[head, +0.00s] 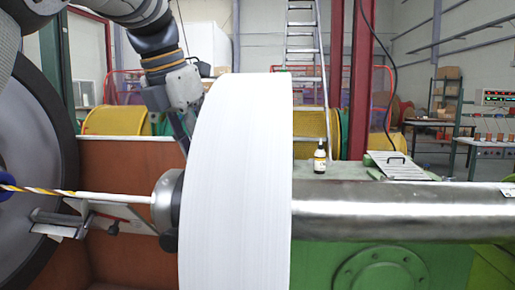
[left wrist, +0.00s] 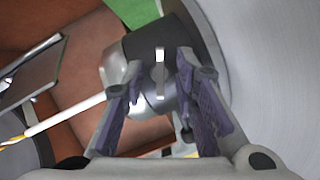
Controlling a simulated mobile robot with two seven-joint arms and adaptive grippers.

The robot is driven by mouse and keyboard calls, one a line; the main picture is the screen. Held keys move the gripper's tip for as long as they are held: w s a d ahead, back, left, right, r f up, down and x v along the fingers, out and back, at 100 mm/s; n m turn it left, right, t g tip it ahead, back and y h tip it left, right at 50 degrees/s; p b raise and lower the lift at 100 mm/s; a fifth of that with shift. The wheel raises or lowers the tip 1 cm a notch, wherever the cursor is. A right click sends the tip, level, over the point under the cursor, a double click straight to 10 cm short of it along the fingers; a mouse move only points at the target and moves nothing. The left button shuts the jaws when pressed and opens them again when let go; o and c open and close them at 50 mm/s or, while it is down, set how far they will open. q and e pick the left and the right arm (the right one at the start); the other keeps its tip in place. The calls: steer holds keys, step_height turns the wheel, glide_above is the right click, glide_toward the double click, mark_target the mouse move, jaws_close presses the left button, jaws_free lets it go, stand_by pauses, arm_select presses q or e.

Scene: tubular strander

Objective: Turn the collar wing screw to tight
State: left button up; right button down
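The collar (head: 168,200) sits on the shaft against the left face of the big white reel (head: 236,180). In the left wrist view the collar (left wrist: 145,45) is dark, with a silver part to its left. The wing screw (left wrist: 160,60) shows there as a narrow light metal piece standing out from the collar. My left gripper (head: 183,138) comes down from above, close to the reel, above the collar. In the left wrist view its fingers (left wrist: 160,75) are apart, one on each side of the wing screw, with visible gaps. My right gripper is in neither view.
A white rod with a yellow-striped end (head: 90,195) runs left from the collar. A metal bracket (head: 60,220) lies below it. A small bottle (head: 319,160) and a handled plate (head: 398,165) are right of the reel, behind the steel shaft (head: 400,212).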

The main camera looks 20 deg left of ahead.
arm_select(q)
steer(key=shift+c, duration=0.3)
jaws_close()
steer(key=shift+m, duration=0.3)
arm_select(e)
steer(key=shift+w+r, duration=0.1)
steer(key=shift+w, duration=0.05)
